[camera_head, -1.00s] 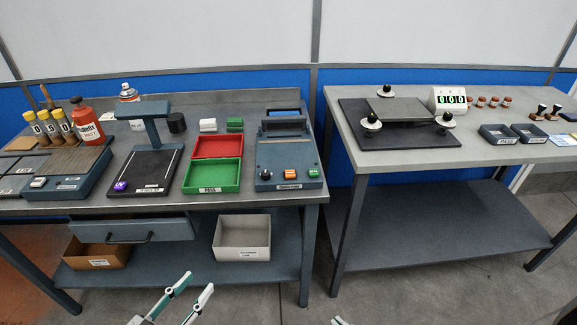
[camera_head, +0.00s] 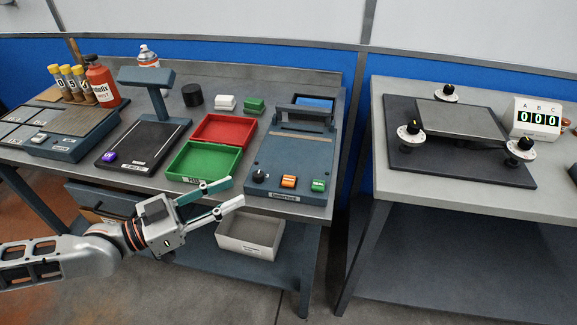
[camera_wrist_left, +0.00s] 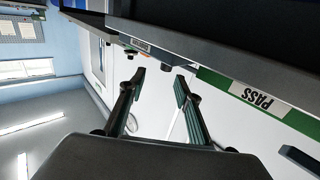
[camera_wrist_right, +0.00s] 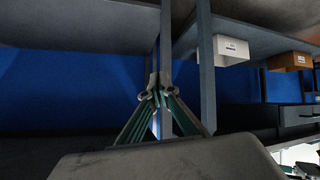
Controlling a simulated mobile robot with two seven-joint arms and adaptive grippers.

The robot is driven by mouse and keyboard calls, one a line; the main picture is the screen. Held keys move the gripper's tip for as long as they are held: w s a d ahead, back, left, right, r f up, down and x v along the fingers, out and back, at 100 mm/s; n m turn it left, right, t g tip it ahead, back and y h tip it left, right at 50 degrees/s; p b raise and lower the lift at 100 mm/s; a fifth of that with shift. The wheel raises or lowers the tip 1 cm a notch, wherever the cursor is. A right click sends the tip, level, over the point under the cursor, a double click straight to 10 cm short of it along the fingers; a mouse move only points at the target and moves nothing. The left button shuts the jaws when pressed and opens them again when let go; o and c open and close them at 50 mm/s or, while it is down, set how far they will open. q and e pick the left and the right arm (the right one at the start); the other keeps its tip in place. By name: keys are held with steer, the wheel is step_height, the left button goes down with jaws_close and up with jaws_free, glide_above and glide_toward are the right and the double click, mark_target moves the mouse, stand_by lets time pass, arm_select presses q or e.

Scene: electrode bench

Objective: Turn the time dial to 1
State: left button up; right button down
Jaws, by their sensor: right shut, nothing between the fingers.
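The dial is a small black knob (camera_head: 260,176) at the left of the front panel of a blue-grey machine (camera_head: 290,155) on the left bench. It has a light pointer mark; its setting is too small to read. My left gripper (camera_head: 237,192) is open and empty, in front of the bench edge and just left of the knob, apart from it. In the left wrist view my left gripper (camera_wrist_left: 160,80) shows spread fingers below the bench-top items. My right gripper (camera_wrist_right: 155,88) shows only in its wrist view, shut and empty, facing bench legs.
An orange button (camera_head: 289,182) and a green button (camera_head: 318,186) sit right of the knob. The green PASS tray (camera_head: 205,163) and red tray (camera_head: 223,131) lie left of the machine. A white bin (camera_head: 250,236) stands on the lower shelf. A gap separates the two benches.

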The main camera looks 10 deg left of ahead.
mark_target(254, 176)
arm_select(q)
steer(key=shift+w+d+r, duration=0.1)
steer(key=shift+w+r, duration=0.05)
steer(key=shift+w, duration=0.4)
steer(key=shift+w+d+r, duration=0.1)
steer(key=shift+w+r, duration=0.05)
steer(key=shift+w, duration=0.35)
steer(key=x, duration=0.5)
steer(key=shift+w+d, duration=0.25)
steer(key=shift+w+d+p, duration=0.35)
steer(key=shift+w+d, duration=0.1)
jaws_close()
